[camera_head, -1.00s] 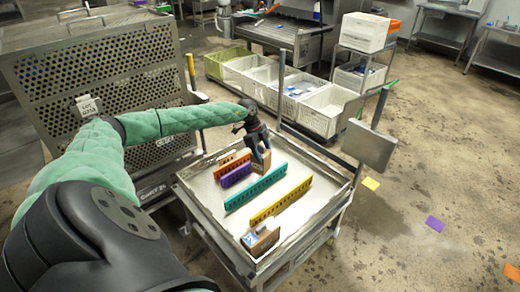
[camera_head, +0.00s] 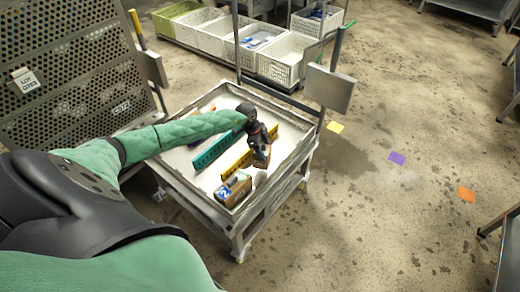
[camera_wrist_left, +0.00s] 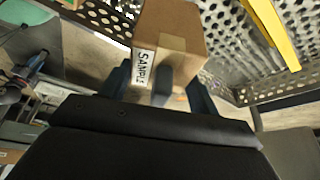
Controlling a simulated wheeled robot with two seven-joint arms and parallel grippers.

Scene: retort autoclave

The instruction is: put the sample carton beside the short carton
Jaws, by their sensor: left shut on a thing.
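My left gripper (camera_head: 258,148) is shut on the sample carton (camera_head: 262,161), a small brown box, over the right side of the tray cart. In the left wrist view the carton (camera_wrist_left: 178,30) sits between the fingers (camera_wrist_left: 160,78) with its white SAMPLE label facing the camera. I cannot tell whether its base touches the tray. A brown carton with a blue and white marking, seemingly the short carton (camera_head: 234,187), stands at the tray's near corner, apart from the gripper. My right gripper is out of view.
The tray cart (camera_head: 270,188) has a raised rim. A yellow bar (camera_head: 236,163) and a teal bar (camera_head: 211,151) lie left of the held carton. A grey panel (camera_head: 329,88) rises at the right corner. White crates (camera_head: 284,62) stand behind.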

